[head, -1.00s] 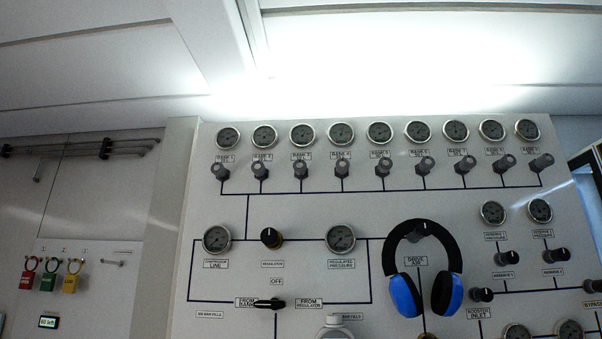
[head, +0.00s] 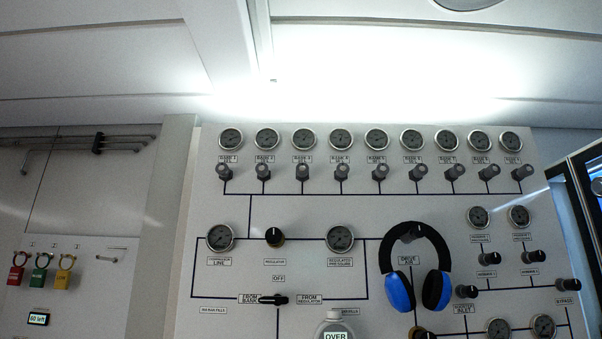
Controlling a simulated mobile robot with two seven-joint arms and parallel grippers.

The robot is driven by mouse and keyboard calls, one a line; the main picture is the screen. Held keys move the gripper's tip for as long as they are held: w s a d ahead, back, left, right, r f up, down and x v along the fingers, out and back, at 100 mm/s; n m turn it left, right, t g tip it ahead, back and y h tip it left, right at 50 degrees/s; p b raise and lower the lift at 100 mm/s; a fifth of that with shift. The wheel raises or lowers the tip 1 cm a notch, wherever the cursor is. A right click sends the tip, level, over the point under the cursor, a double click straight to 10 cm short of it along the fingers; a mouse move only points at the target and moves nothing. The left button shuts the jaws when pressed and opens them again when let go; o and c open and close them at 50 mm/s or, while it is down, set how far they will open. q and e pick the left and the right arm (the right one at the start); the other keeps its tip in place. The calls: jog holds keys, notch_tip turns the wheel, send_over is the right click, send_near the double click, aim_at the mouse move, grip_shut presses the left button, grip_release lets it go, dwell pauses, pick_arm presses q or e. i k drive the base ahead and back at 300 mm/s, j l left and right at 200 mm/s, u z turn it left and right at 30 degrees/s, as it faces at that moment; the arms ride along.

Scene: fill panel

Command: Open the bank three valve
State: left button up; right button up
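The bank three valve (head: 303,172) is a small grey knob in the top row of the fill panel, third from the left. It sits under its label and the bank three gauge (head: 303,139). The bank two valve (head: 264,172) is to its left and the bank four valve (head: 341,173) to its right. The knobs in the row look alike, and I cannot tell from the knob whether the valve is open or shut. Neither of my grippers is in view.
Blue and black headphones (head: 415,265) hang on the panel at lower right. A regulator knob (head: 274,237) and a black selector handle (head: 273,299) are below the valve row. Coloured padlocks (head: 39,275) hang at left. Nothing stands in front of the bank valves.

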aim_at(302, 168)
jog(key=i+l+u, duration=0.3)
jog(key=l+u, duration=0.25)
jog(key=l, duration=0.25)
jog(key=i+l+u, duration=0.1)
jog(key=l+u, duration=0.2)
jog(key=l, duration=0.15)
jog(key=l+u, duration=0.3)
jog(key=l, duration=0.2)
jog(key=i, duration=0.05)
